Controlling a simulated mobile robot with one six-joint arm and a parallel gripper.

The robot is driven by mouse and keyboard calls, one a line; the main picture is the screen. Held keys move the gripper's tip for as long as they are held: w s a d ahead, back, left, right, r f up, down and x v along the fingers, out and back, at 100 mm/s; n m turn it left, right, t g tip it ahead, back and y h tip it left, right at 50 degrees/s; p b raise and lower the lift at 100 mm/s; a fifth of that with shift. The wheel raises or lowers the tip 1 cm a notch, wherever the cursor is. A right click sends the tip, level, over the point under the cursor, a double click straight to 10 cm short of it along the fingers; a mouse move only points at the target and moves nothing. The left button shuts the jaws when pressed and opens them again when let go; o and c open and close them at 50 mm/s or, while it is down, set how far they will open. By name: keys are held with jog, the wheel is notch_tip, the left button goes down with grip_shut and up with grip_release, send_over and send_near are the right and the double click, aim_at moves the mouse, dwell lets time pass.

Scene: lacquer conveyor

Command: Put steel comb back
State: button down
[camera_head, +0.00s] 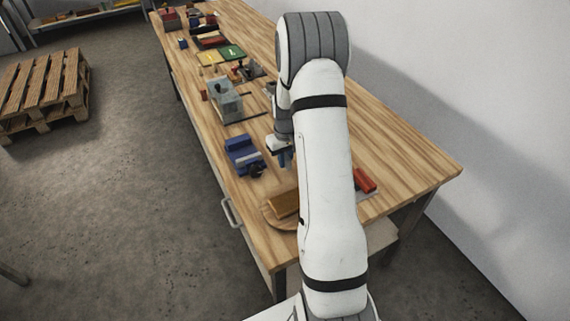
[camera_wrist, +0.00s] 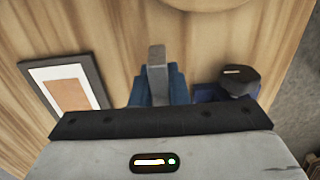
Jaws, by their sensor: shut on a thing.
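My gripper (camera_wrist: 156,88) has blue fingers and is shut on a grey metal piece, which I take to be the steel comb (camera_wrist: 157,57). The comb stands out past the fingertips in the wrist view, seen nearly end on, so its teeth do not show. In the head view my gripper (camera_head: 284,158) is over the near part of the wooden bench, right of a blue vise-like tool (camera_head: 241,154). The comb cannot be made out there. I cannot tell its height above the bench.
A round wooden board (camera_head: 272,217) bears a brown block (camera_head: 285,203) at the near end. A red block (camera_head: 364,181) lies right of my arm. A dark-framed panel (camera_wrist: 31,72) lies left in the wrist view. A grey machine (camera_head: 225,101) and several tools stand farther along.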

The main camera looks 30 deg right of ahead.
jog(key=shift+f, duration=1.6)
jog(key=shift+a, duration=0.1)
jog(key=shift+s, duration=0.1)
jog(key=c, duration=1.9)
grip_release()
jog(key=shift+f, duration=0.15)
jog(key=o, duration=0.5)
